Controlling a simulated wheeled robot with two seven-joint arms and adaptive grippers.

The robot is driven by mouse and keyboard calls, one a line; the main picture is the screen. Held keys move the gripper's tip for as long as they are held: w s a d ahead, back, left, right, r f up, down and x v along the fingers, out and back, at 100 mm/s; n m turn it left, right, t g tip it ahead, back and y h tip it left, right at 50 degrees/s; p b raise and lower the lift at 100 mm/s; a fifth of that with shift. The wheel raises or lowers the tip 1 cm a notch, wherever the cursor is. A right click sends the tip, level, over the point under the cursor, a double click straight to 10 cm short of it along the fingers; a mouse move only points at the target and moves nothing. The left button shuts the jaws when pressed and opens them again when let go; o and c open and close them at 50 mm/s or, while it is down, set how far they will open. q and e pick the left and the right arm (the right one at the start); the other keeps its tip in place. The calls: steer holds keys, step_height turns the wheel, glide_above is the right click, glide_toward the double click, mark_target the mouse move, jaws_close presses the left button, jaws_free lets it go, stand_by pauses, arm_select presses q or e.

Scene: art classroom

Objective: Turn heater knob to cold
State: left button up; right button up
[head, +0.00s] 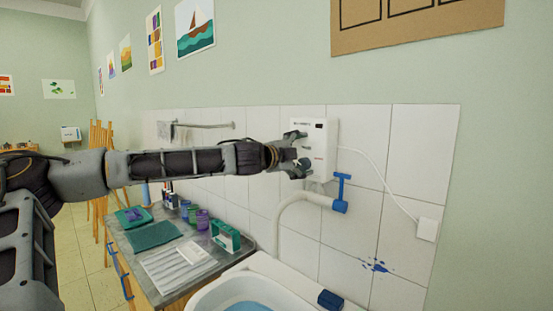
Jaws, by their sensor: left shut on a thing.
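The heater (322,145) is a white box on the tiled wall, with a small dark display near its top. My left gripper (299,154) reaches in from the left, at the heater's left front side. Its fingers are shut on the heater knob, which they hide almost wholly. The knob's setting cannot be read from here. My right gripper is not in view.
Below the heater are a grey pipe (297,197) with a blue tap handle (341,190) and a white sink (215,291). A cable runs to a wall box (427,229). A table (172,221) with jars, cloths and a tray stands at left, under my arm.

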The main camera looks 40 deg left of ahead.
arm_select(q)
steer(key=shift+s+r+p, duration=0.15)
steer(key=shift+s+r, duration=0.1)
steer(key=shift+r, duration=0.25)
steer(key=shift+s+r+p, duration=0.15)
steer(key=shift+s+r, duration=0.05)
steer(key=shift+r, duration=0.25)
steer(key=c, duration=0.3)
steer(key=shift+s, duration=0.3)
steer(key=shift+s+a+f+b, duration=0.15)
steer(key=shift+s+b, duration=0.2)
steer(key=shift+s, duration=2.1)
steer(key=shift+s+a+f+b, duration=0.15)
steer(key=shift+s+b, duration=0.25)
steer(key=shift+s, duration=2)
steer(key=shift+s+a+f+b, duration=0.1)
steer(key=shift+s+a+b, duration=0.2)
steer(key=shift+s, duration=2.15)
steer(key=shift+d, duration=0.1)
steer(key=shift+r, duration=0.1)
